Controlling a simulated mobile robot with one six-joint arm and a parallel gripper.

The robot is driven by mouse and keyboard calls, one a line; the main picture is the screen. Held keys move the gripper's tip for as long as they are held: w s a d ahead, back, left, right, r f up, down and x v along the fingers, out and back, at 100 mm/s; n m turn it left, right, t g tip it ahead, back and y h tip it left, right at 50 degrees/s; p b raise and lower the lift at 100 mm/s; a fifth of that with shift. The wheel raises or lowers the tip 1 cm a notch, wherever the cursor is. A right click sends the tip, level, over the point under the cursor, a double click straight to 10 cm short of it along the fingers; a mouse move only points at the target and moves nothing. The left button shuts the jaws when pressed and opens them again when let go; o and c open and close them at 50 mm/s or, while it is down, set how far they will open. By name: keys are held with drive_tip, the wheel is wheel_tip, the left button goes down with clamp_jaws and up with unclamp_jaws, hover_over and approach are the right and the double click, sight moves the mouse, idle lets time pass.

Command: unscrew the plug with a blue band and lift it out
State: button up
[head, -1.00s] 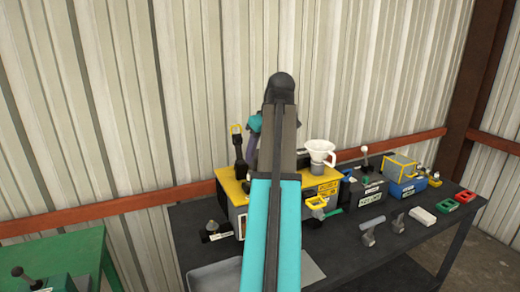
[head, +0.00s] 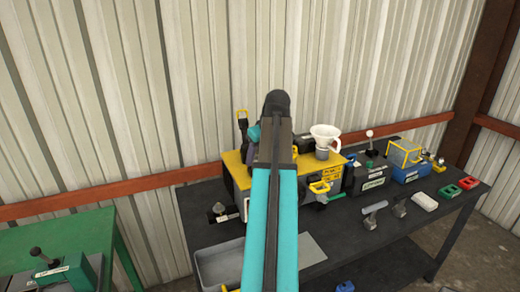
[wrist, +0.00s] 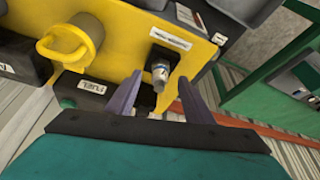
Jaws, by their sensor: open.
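My gripper (wrist: 160,100) shows in the wrist view with two purple fingers apart and nothing gripped. Between and just beyond the fingertips is a metal fitting (wrist: 160,72) on a black block, mounted on a yellow panel (wrist: 120,22) with a small white label. I cannot tell whether the fingers touch it. A yellow ring-handled cap (wrist: 72,42) is on the same panel, left of the gripper. I cannot make out a blue band on any plug. In the head view my arm hides the gripper and part of the yellow-topped machine (head: 235,168).
The machine stands on a dark bench (head: 340,235). A white funnel (head: 325,137) stands on its right side. Right along the bench are a black box (head: 372,180), a blue box (head: 410,172) and several small parts. A grey tray (head: 220,268) is in front; a green table (head: 50,238) is at left.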

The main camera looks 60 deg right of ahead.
drive_tip(key=shift+p+x, duration=0.4)
drive_tip(key=shift+x, duration=1)
drive_tip(key=c, duration=1.2)
